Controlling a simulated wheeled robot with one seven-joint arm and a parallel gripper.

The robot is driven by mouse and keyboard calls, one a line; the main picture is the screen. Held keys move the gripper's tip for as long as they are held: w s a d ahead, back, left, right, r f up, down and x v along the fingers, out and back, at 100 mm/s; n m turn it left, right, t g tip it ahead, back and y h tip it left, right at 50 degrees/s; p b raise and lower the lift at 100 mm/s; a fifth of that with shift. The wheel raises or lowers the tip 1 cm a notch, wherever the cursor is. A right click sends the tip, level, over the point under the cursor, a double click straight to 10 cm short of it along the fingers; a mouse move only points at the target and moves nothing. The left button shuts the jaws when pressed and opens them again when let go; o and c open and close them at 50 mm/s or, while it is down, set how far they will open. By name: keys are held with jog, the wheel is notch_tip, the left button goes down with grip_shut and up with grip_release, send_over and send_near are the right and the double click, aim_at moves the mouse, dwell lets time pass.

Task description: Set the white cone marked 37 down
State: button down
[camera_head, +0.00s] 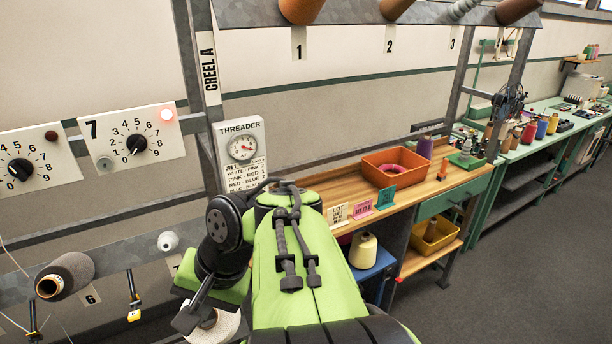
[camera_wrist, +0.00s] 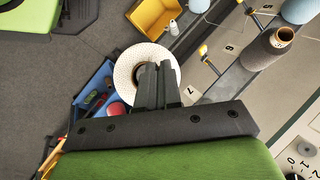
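A white cone (camera_wrist: 128,75) with a dark core lies under my gripper (camera_wrist: 158,68) in the wrist view. The two dark fingers are close together over its core and look shut on it. In the head view, part of the white cone (camera_head: 226,326) shows at the bottom edge, beneath my gripper (camera_head: 193,317), with its brown core at the fingertips. My green arm hides much of the area around it. No number 37 is readable on the cone. I cannot tell from these frames whether anything supports it from below.
The creel at left carries a grey cone (camera_head: 66,275); a label 7 (camera_wrist: 192,92) is near the held cone. A wooden bench (camera_head: 445,185) has an orange bin (camera_head: 397,162). A pale yellow cone (camera_head: 363,251) stands on a blue surface below. Open floor (camera_head: 500,270) lies right.

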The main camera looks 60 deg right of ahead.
jog(key=w+a+f+n+g+y, duration=0.1)
jog(key=w+a+f+n, duration=0.2)
jog(key=w+f, duration=0.4)
jog(key=w+a+f+n+g+y, duration=0.1)
jog(key=w+a+f+n, duration=0.3)
jog(key=f, duration=0.9)
jog(key=w+a, duration=0.2)
jog(key=w, duration=0.2)
jog(key=shift+w+f, duration=0.15)
jog(key=shift+w, duration=0.05)
